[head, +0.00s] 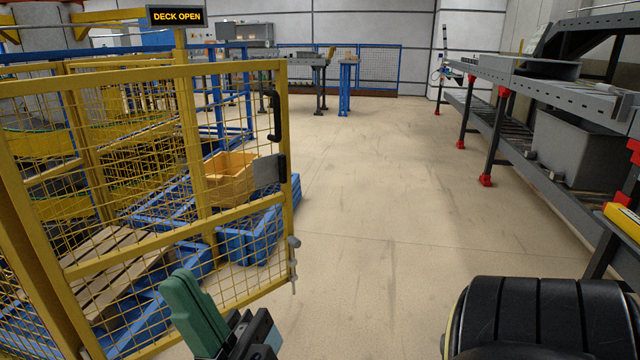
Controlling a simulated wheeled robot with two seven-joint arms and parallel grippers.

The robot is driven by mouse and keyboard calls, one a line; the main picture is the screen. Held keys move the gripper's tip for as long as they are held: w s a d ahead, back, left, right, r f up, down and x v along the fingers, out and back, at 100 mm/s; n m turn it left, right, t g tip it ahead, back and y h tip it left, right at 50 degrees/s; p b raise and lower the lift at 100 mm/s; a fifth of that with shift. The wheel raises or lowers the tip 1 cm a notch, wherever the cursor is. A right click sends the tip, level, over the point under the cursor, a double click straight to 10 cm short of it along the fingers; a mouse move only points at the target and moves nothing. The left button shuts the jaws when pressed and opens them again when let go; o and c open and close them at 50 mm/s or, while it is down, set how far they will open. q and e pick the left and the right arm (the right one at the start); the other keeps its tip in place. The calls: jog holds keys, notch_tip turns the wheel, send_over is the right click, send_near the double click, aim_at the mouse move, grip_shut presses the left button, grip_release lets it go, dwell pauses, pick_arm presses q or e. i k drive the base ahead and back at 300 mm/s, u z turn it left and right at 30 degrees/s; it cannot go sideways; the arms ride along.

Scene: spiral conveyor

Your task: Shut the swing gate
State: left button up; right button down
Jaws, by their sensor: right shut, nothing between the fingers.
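The swing gate (150,258) is a yellow frame with wire mesh, filling the left of the head view. Its free edge is the upright on the right, with a black handle (275,116), a grey plate (268,172) and a grey bolt (294,262) low down. That edge stands apart from any post, over open floor, so the gate is open. My right gripper (190,308) has green fingers, shut and empty, at the bottom in front of the gate's lower mesh. I cannot tell if it touches the gate. My left gripper is out of view.
A sign (177,16) reads "DECK OPEN". Behind the mesh are a yellow crate (230,178), blue frames (258,232) and a wooden pallet (115,272). A roller conveyor (520,125) and grey bin (575,150) stand at right. The middle floor is clear.

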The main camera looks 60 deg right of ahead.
aim_at(265, 171)
jog(key=u, duration=0.15)
jog(key=k, duration=0.45)
jog(key=z, duration=1.4)
jog(key=i, duration=1.55)
jog(key=u, duration=0.65)
